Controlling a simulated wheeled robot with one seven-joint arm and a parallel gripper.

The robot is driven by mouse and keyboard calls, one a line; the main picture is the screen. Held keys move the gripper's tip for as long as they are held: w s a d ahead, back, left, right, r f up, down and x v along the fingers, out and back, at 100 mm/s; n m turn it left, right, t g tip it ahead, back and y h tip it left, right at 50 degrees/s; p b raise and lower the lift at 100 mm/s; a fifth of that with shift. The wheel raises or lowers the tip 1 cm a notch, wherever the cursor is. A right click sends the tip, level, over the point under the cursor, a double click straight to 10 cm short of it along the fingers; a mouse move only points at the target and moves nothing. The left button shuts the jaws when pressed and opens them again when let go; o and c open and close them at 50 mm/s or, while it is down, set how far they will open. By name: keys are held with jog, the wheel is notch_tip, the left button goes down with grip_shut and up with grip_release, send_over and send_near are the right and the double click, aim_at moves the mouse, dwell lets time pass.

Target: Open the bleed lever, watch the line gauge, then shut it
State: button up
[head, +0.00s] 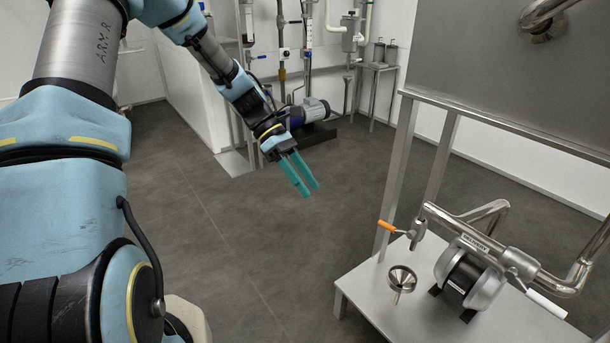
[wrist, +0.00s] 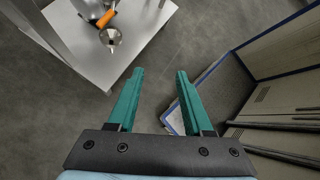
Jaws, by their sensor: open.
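A small lever with an orange handle (head: 388,226), likely the bleed lever, sits on a valve on the steel pipe at the left end of the pump bench. It also shows in the wrist view (wrist: 105,18), near the top edge. A steel funnel (head: 402,279) stands below it. My gripper (head: 311,191) is open and empty in the air, left of the bench and apart from the lever. In the wrist view its two green fingers (wrist: 160,71) are spread with floor between them. I cannot make out a line gauge near the lever.
A steel pump (head: 471,273) stands on the bench (head: 365,293), with a second, white-handled lever (head: 546,304) at its right. A tank (head: 500,80) on legs rises behind. Pipework and a blue motor (head: 308,110) stand at the back wall. The floor between is clear.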

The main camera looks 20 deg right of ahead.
jog(key=shift+c, duration=0.3)
jog(key=c, duration=0.3)
jog(key=shift+s+d, duration=0.1)
jog(key=shift+d, duration=0.2)
jog(key=shift+c, duration=0.8)
jog(key=d+m+t, duration=0.1)
jog(key=d, duration=0.1)
jog(key=s+d+m+t+y, duration=0.1)
jog(key=d, duration=0.2)
jog(key=d+f+m+t+y, duration=0.1)
jog(key=d, duration=0.1)
jog(key=shift+s+d+m+p, duration=0.15)
jog(key=shift+s+m+p, duration=0.15)
grip_shut()
notch_tip(320, 180, up, 3)
jog(key=m+t, duration=0.3)
jog(key=t, duration=0.1)
send_over(385, 223)
jog(key=w+a, duration=0.2)
jog(key=a, duration=0.2)
jog(key=x, duration=0.9)
jog(key=b+x, duration=0.1)
jog(key=x, duration=0.4)
jog(key=shift+s, duration=0.35)
